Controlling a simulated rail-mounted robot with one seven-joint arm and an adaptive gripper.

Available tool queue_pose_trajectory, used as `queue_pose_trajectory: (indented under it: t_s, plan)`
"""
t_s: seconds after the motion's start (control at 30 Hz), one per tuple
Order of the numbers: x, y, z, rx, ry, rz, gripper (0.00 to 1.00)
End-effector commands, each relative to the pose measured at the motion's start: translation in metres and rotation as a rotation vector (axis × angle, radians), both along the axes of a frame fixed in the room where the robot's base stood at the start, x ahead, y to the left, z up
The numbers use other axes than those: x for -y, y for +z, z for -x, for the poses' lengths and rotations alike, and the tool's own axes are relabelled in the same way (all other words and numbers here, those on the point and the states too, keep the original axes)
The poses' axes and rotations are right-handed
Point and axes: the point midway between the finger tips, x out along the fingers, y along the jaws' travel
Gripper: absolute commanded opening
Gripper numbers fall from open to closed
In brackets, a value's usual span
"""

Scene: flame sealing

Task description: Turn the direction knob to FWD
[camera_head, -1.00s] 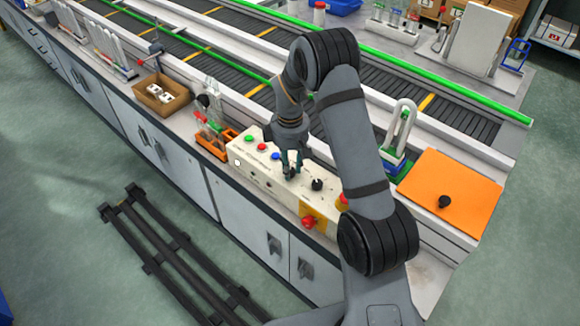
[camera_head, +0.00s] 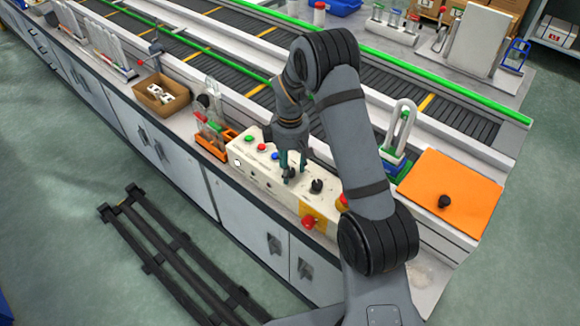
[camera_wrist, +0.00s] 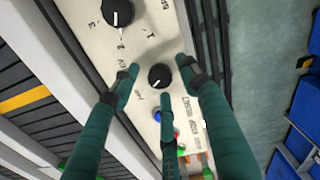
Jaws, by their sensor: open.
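The cream control panel (camera_head: 262,178) stands on the bench front. A small black knob (camera_wrist: 160,76) with a white pointer mark lies between my spread fingertips in the wrist view; it also shows below my gripper in the head view (camera_head: 289,174). Its pointer aims down-left in the wrist view, and the lettering around it is too small to read surely. My gripper (camera_head: 292,163) is open above the panel, its green fingers apart from the knob and holding nothing. A larger black knob (camera_head: 317,186) sits beside it, also in the wrist view (camera_wrist: 118,12).
Blue, red and green buttons lie on the panel left of the knob, the blue button (camera_wrist: 157,115) closest. An orange rack (camera_head: 213,146) stands left; an orange board (camera_head: 450,190) lies right.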

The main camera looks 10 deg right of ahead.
Motion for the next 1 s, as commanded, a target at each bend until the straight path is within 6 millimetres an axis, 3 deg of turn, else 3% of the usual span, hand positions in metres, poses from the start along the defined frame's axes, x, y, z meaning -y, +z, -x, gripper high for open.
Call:
queue_pose_trajectory:
  t_s: [0.2, 0.33, 0.73, 1.0]
  plan:
    - [0.0, 0.001, 0.0, 0.001, -0.001, 0.0, 0.45]
    - [0.0, 0.012, -0.002, 0.004, 0.0, -0.001, 0.45]
    - [0.0, 0.092, -0.002, 0.006, -0.001, 0.0, 0.45]
    - [0.0, 0.119, 0.0, 0.001, 0.001, 0.001, 0.45]
